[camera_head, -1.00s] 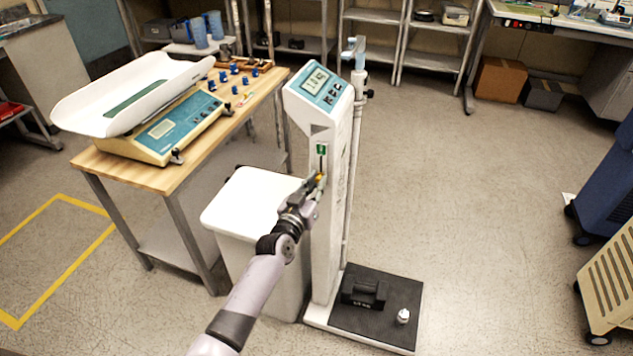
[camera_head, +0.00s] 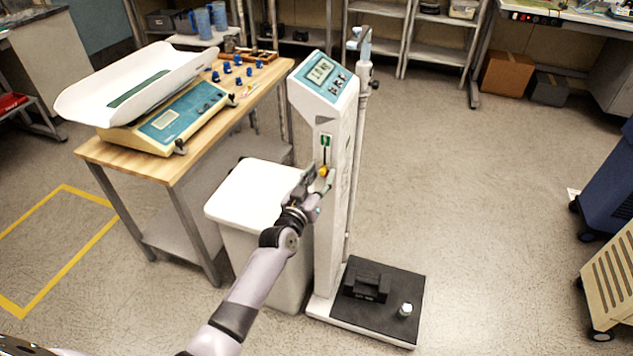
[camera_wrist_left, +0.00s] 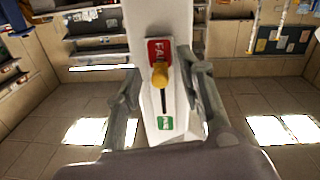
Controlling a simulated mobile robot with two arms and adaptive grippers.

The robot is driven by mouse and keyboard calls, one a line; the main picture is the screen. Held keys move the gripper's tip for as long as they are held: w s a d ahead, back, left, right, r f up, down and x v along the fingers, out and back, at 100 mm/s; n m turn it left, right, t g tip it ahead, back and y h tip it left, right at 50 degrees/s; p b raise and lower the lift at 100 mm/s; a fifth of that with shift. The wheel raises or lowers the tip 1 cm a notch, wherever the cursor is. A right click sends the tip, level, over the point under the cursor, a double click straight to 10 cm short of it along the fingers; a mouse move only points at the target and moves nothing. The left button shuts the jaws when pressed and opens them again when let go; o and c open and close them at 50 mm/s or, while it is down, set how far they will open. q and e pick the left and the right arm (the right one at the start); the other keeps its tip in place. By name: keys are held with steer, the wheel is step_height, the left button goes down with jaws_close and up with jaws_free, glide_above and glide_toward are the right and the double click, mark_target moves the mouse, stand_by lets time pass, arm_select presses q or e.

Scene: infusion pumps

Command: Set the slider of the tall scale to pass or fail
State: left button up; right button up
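The tall white scale (camera_head: 330,215) stands upright, with a blue display head on top. Its slider is a yellow knob (camera_head: 323,171) in a dark vertical slot on the column's front; it also shows in the left wrist view (camera_wrist_left: 160,75). The knob is at the red FAIL label (camera_wrist_left: 158,49), overlapping its edge. The green PASS label (camera_wrist_left: 165,123) is at the slot's other end, the upper end in the head view (camera_head: 325,140). My left gripper (camera_head: 319,182) is open at the knob, its fingers apart on either side of the column in the wrist view. My right gripper is out of view.
A black weight (camera_head: 368,282) and a small white object (camera_head: 405,309) are on the scale's platform. A white bin (camera_head: 255,190) stands left of the column. A wooden table (camera_head: 180,172) holds a baby scale (camera_head: 165,120).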

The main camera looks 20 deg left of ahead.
arm_select(q)
steer(key=s+a, duration=0.1)
steer(key=s, duration=1.1)
steer(key=shift+a+f, duration=0.1)
steer(key=s+d+f+m+g+p, duration=0.1)
steer(key=s+f+g, duration=0.45)
steer(key=f, duration=1.05)
steer(key=s+f+g+p, duration=0.1)
steer(key=s+f+g, duration=0.2)
steer(key=s+f, duration=0.95)
steer(key=s+a+f+g, duration=0.1)
steer(key=s+f+g, duration=0.1)
steer(key=s+f, duration=0.4)
steer(key=s+a+f+m+g+y, duration=0.1)
steer(key=s+f+g, duration=0.2)
steer(key=s+f, duration=0.4)
steer(key=s+a+f+m+g+p, duration=0.1)
steer(key=s+f+g, duration=0.2)
steer(key=s, duration=1.4)
step_height(320, 180, down, 4)
steer(key=shift+s+a+r+y, duration=0.2)
steer(key=shift+s+r+y, duration=0.05)
steer(key=shift+s+y, duration=0.15)
steer(key=shift+g, duration=0.25)
